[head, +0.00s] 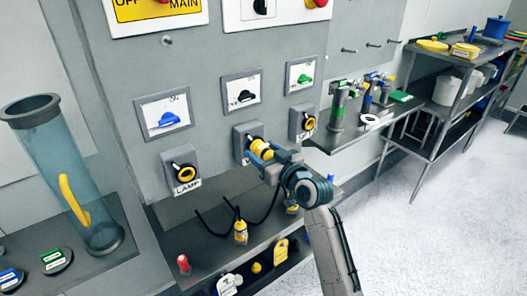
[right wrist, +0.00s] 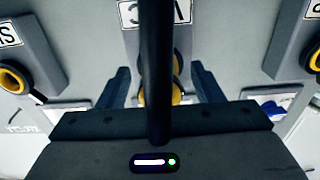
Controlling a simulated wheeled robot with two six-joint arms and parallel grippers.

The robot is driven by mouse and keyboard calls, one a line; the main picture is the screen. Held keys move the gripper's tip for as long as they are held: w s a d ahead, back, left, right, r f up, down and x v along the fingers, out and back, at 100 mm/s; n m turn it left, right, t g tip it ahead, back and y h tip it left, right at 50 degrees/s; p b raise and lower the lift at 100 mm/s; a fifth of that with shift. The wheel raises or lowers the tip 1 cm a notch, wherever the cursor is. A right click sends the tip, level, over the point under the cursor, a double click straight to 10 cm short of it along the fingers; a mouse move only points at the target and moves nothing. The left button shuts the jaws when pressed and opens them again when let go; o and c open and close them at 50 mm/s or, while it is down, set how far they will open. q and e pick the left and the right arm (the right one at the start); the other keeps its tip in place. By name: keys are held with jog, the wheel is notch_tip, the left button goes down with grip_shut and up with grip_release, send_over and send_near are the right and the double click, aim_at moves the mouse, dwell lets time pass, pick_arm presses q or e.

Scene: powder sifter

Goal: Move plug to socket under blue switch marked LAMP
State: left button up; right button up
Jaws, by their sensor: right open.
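The LAMP socket (head: 183,172) has a yellow ring and sits on the panel below the blue switch (head: 171,120). The yellow plug (head: 258,147) is at the middle socket (head: 240,142), under the black switch (head: 244,96). My right gripper (head: 277,160) is open at this plug. In the right wrist view its fingers (right wrist: 160,88) stand apart on both sides of a yellow part (right wrist: 177,92), and a black cable (right wrist: 157,60) runs down between them, hiding most of the plug. My left gripper is not in view.
Another socket (head: 308,123) is to the right, under the green switch (head: 304,76). A shelf below holds a yellow item (head: 240,232) beside black cable loops and a red item (head: 183,264). A clear tube (head: 60,180) stands at left.

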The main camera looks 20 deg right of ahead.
jog(key=c, duration=1.3)
jog(key=shift+s, duration=0.1)
jog(key=shift+f, duration=0.1)
jog(key=shift+p+v, duration=0.65)
jog(key=shift+v, duration=2.3)
jog(key=shift+s+d, duration=0.1)
